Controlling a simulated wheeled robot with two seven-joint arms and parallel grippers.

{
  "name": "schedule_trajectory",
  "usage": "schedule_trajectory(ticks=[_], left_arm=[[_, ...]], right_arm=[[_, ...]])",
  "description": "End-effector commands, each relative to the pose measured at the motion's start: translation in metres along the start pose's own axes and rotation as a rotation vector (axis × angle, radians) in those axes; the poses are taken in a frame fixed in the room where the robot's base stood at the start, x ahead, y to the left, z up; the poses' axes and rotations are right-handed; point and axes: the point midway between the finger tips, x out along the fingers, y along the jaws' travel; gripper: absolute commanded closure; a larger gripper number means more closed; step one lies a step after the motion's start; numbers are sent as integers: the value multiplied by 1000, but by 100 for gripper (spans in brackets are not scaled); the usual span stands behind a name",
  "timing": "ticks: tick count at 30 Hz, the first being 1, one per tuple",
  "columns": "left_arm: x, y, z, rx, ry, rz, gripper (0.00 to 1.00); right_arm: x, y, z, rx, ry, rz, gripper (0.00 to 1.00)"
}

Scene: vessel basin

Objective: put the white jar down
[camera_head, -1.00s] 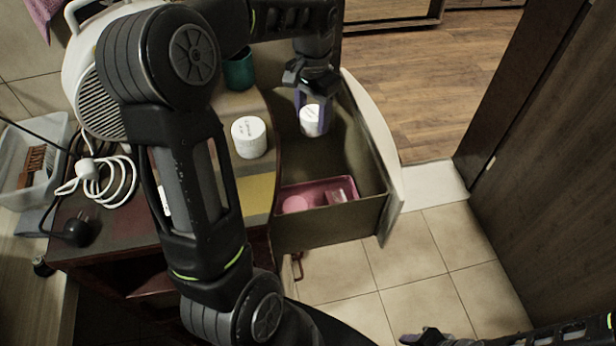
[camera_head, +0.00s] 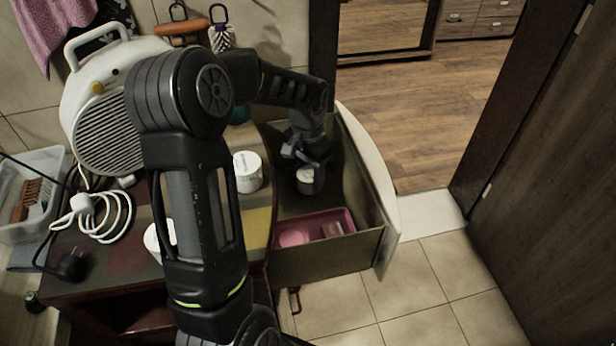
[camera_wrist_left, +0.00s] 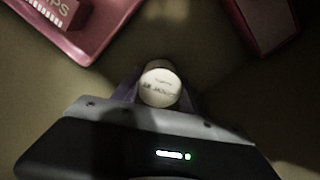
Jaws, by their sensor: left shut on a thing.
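The white jar (camera_head: 305,174) is between the fingers of my left gripper (camera_head: 312,182), inside the open drawer (camera_head: 325,258). The gripper points down and is shut on the jar; its fingers and wrist hide part of it. In the left wrist view the jar's round, printed lid (camera_wrist_left: 160,86) shows between the purple fingers, with the drawer floor around it. I cannot tell whether the jar touches the floor. My right gripper is out of view.
A pink tray (camera_head: 350,222) lies in the drawer's near part. Another white jar (camera_head: 248,172) stands on the cabinet top beside the drawer. A white heater (camera_head: 100,85) and a coiled cable (camera_head: 112,215) are at the left. A reddish box (camera_wrist_left: 268,22) shows in the wrist view.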

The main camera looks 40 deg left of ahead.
Motion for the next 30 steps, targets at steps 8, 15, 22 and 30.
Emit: schedule_trajectory(ticks=[8,15,22,30], left_arm=[[7,0,0,0,2,0,91],[10,0,0,0,1,0,45],[10,0,0,0,1,0,28],[8,0,0,0,1,0,28]], right_arm=[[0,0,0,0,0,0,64],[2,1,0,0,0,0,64],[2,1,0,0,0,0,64],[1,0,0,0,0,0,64]])
